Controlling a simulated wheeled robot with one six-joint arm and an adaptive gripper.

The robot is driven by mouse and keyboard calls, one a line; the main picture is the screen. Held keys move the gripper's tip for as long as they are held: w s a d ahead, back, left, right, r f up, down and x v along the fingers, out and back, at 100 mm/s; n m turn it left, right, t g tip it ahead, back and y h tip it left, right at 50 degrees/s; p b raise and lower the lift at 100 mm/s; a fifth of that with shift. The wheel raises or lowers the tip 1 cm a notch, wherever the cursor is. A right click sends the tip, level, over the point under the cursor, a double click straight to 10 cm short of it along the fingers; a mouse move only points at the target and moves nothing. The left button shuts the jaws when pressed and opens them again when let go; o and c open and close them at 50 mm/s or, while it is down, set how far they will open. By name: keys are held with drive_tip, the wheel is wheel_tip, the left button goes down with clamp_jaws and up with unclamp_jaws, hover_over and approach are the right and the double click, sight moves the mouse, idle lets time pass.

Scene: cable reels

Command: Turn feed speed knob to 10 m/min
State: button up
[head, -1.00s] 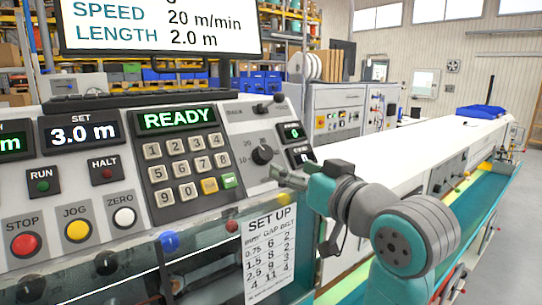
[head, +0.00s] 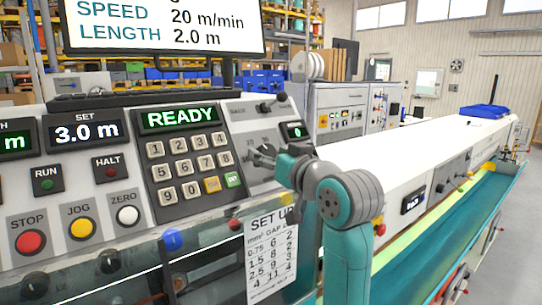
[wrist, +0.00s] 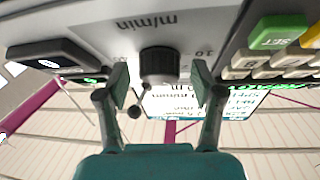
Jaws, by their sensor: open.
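The feed speed knob (wrist: 159,65) is dark and ribbed, on the light panel with an upside-down "m/min" label and a "10" mark in the wrist view. My gripper (wrist: 159,78) is open, one finger on each side of the knob with gaps visible; I cannot tell how deep the fingertips reach around it. In the head view my gripper (head: 262,157) is at the panel right of the keypad and covers most of the knob. The screen (head: 160,25) reads speed 20 m/min and length 2.0 m.
The keypad (head: 191,167) with a green SET key (wrist: 280,32) lies close beside the knob. A black display box (wrist: 48,55) is on its other side. A lever (head: 270,105) sits above the knob. A set-up card (head: 270,255) hangs below.

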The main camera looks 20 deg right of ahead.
drive_tip(key=c, duration=1.1)
drive_tip(key=shift+c, duration=0.2)
drive_tip(key=shift+d+n+y, duration=0.1)
drive_tip(key=shift+n+y, duration=0.2)
drive_tip(key=shift+n, duration=0.1)
drive_tip(key=n+y, duration=0.1)
drive_tip(key=n, duration=0.1)
drive_tip(key=n+g+y, duration=0.1)
drive_tip(key=n, duration=0.1)
drive_tip(key=n+y, duration=0.1)
drive_tip(key=n, duration=0.1)
drive_tip(key=shift+w+d+y, duration=0.1)
drive_tip(key=shift+d+y, duration=0.15)
drive_tip(key=shift+y, duration=0.15)
drive_tip(key=n+g+y, duration=0.1)
drive_tip(key=n, duration=0.1)
drive_tip(key=n+g+y, duration=0.1)
drive_tip(key=n, duration=0.2)
drive_tip(key=shift+w+d+g, duration=0.1)
drive_tip(key=shift+g, duration=0.2)
drive_tip(key=shift+r+n+g+y, duration=0.1)
drive_tip(key=shift+n+g+y, duration=0.4)
drive_tip(key=shift+n, duration=0.5)
drive_tip(key=shift+n+g+y, duration=0.3)
drive_tip(key=shift+n+g, duration=0.3)
drive_tip(key=shift+n, duration=0.4)
drive_tip(key=shift+d, duration=0.1)
drive_tip(key=o, duration=1.1)
